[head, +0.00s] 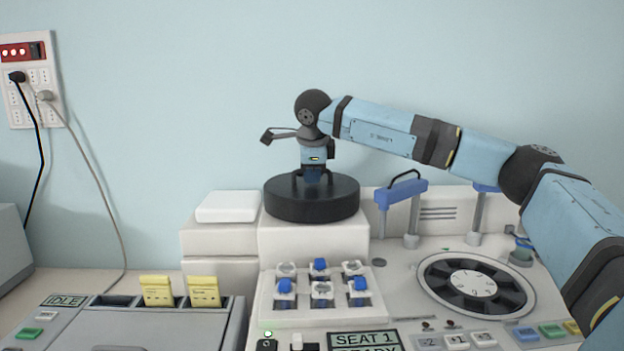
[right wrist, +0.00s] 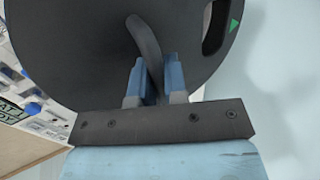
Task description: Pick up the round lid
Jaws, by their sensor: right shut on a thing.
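The round lid (head: 312,205) is a thick black disc at the middle of the head view, on or just above a white block of the machine; I cannot tell whether it touches. My right gripper (head: 313,178) points down over its centre and is shut on the lid's handle. In the right wrist view, the lid (right wrist: 75,50) fills the upper left, with a curved dark handle (right wrist: 147,45) between the two blue fingers of my right gripper (right wrist: 153,80). A slot and a green triangle show near the lid's edge. My left gripper is not in view.
A round well with a dark slotted rotor (head: 477,287) lies open at the right, below my right arm. Blue-topped posts (head: 402,190) stand behind it. A rack of blue-capped vials (head: 320,295) sits in front of the lid. A white box (head: 228,206) is at its left.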

